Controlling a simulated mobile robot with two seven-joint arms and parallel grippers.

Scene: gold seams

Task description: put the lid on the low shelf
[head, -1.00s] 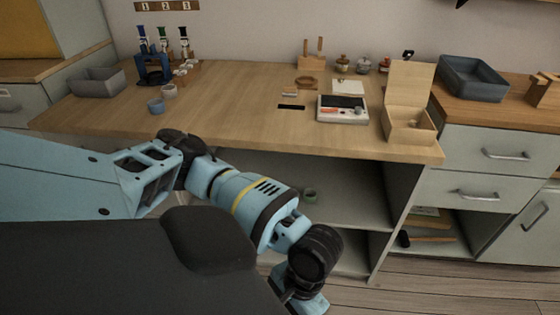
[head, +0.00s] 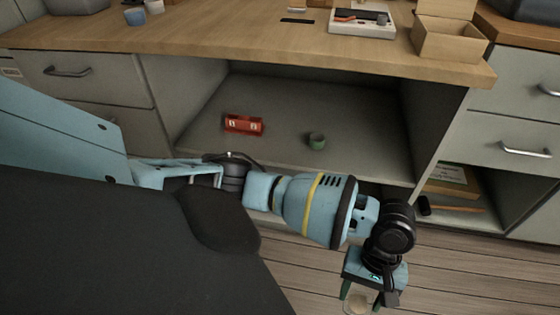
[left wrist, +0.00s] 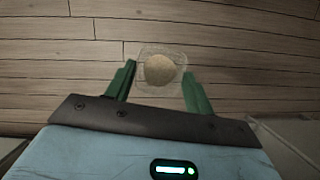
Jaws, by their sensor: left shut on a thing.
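My left gripper (head: 362,300) hangs low in front of the cabinet, over the floor. It is shut on a clear, squarish piece with a round beige middle, the lid (left wrist: 160,69), held between the two green fingers (left wrist: 158,78) in the left wrist view. In the head view the lid (head: 358,303) shows only partly, at the bottom edge. The grey shelf (head: 280,115) under the worktop is open at the front and lies behind and above the gripper. My forearm hides part of its front edge. My right gripper is not in view.
A side compartment (head: 460,190) holds flat items.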

